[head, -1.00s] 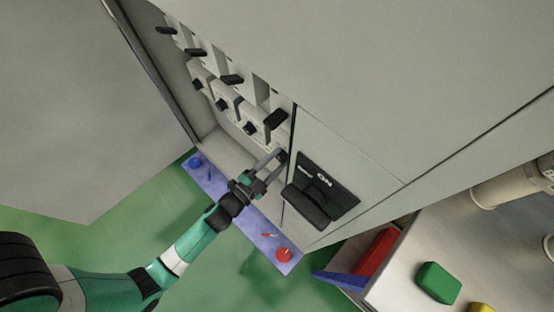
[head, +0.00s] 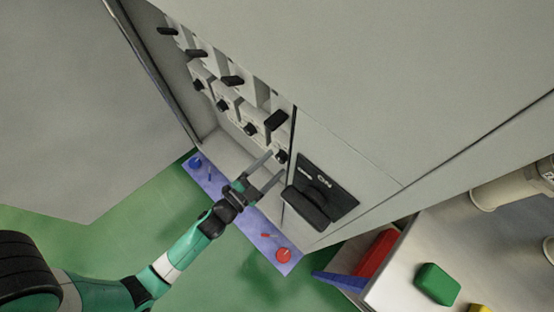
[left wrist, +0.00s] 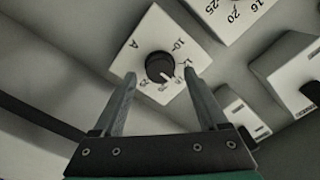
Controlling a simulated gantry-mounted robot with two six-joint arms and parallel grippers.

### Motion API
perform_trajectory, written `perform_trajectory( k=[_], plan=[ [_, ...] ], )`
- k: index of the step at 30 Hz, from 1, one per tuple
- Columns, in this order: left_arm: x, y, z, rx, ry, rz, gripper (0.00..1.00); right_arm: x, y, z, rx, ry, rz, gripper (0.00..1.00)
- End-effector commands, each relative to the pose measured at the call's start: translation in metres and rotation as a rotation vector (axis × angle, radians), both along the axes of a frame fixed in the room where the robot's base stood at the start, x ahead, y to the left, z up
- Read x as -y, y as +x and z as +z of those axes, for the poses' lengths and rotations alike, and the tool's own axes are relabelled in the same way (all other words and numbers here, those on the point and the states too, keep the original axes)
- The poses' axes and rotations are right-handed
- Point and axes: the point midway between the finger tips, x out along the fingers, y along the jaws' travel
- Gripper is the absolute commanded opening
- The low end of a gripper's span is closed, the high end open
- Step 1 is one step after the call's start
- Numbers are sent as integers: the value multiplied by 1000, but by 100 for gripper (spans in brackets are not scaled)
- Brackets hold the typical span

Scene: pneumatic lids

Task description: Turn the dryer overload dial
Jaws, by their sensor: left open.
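A small black round dial (head: 281,156) is the lowest and rightmost of the lower dial row in the open cabinet. In the left wrist view this dial (left wrist: 158,66) sits on a white square plate (left wrist: 150,38) marked A with numbers around it. A pale pointer mark on it faces lower right. No dryer label is readable. My left gripper (head: 274,165) is open and empty, facing the dial. In the left wrist view its fingers (left wrist: 160,76) appear on either side of the dial, with visible gaps; contact is not seen. My right gripper is not in view.
More dials and black switch handles (head: 232,80) line the cabinet. A black ON switch (head: 310,202) protrudes just right of the gripper. A blue panel (head: 262,238) with a red knob (head: 284,254) lies below. A bench with a green block (head: 437,283) stands lower right.

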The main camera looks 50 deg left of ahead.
Motion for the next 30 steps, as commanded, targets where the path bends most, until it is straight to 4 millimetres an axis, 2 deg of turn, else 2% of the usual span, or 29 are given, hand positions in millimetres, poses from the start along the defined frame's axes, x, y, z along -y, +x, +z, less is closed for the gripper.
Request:
perform_trajectory(
  k=[6,12,16,30],
  plan=[
    [5,-54,1,-5,0,2,76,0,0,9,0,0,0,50],
    [7,-86,1,-3,0,3,76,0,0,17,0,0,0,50],
    [9,-91,1,0,0,0,76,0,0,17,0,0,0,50],
    [9,-91,0,0,0,0,76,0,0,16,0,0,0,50]
  ],
)
